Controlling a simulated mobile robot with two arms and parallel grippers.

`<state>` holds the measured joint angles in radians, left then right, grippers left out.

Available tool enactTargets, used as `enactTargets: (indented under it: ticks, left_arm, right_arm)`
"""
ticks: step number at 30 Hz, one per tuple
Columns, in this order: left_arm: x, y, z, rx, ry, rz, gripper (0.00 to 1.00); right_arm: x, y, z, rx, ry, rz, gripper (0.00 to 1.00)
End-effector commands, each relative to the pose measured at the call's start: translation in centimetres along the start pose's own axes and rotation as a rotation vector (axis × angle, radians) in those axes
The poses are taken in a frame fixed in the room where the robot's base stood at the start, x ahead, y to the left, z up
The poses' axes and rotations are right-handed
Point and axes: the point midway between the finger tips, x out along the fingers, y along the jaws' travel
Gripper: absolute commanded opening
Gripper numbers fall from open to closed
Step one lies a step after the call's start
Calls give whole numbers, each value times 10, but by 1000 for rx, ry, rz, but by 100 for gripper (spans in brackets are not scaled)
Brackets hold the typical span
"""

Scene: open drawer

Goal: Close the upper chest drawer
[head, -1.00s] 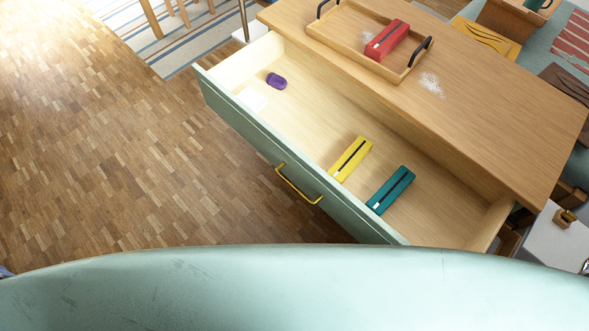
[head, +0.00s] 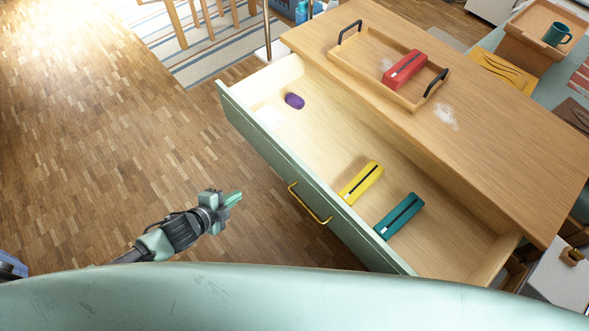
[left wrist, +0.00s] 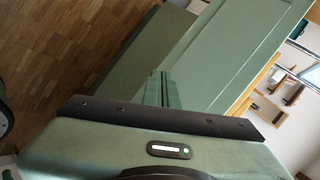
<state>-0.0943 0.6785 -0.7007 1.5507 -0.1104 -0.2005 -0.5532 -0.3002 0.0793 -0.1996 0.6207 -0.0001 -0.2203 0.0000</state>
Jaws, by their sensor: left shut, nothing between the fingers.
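The upper chest drawer (head: 300,186) is pulled out from the wooden-topped chest in the head view. Its green front carries a yellow bar handle (head: 310,203). Inside lie a purple object (head: 294,101), a yellow box-like item (head: 361,183), a teal one (head: 399,216) and a white piece (head: 269,117). My left gripper (head: 236,198) is shut and empty, to the left of the drawer front and apart from it. In the left wrist view its fingers (left wrist: 161,88) show together, with green panels (left wrist: 242,45) beyond. My right gripper is out of view.
On the chest top (head: 500,125) stands a wooden tray (head: 375,82) with a red item (head: 405,69); white powder (head: 445,116) lies beside it. Open parquet floor (head: 110,150) is left of the drawer.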

Motion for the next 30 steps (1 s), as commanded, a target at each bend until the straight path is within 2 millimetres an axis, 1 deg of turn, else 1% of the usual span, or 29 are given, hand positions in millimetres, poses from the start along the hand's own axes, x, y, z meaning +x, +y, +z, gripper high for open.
enactTargets:
  ticks: [1, 3, 6, 9, 12, 14, 17, 27, 29, 30]
  left_arm:
    - [-18, -27, -27, 126, 69, -25, 0]
    - [-40, -47, -60, 270, 151, -51, 0]
    - [-67, -61, -95, 413, 236, -78, 0]
    - [-83, -66, -114, 489, 283, -94, 0]
    - [-87, -68, -123, 516, 301, -100, 0]
    - [-83, -68, -125, 518, 303, -103, 0]
    - [-70, -70, -130, 516, 303, -104, 0]
    - [0, -71, -152, 513, 302, -104, 0]
    - [10, -71, -155, 514, 302, -104, 0]
    - [14, -77, -160, 514, 303, -105, 0]
  right_arm:
    - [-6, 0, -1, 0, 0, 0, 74]
    - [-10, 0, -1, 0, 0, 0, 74]
    - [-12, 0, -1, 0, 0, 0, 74]
    - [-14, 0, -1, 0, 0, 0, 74]
    - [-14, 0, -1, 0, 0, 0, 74]
    - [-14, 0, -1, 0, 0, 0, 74]
    - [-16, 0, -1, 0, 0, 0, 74]
    - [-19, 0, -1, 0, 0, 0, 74]
    - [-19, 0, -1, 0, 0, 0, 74]
    - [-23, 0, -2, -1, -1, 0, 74]
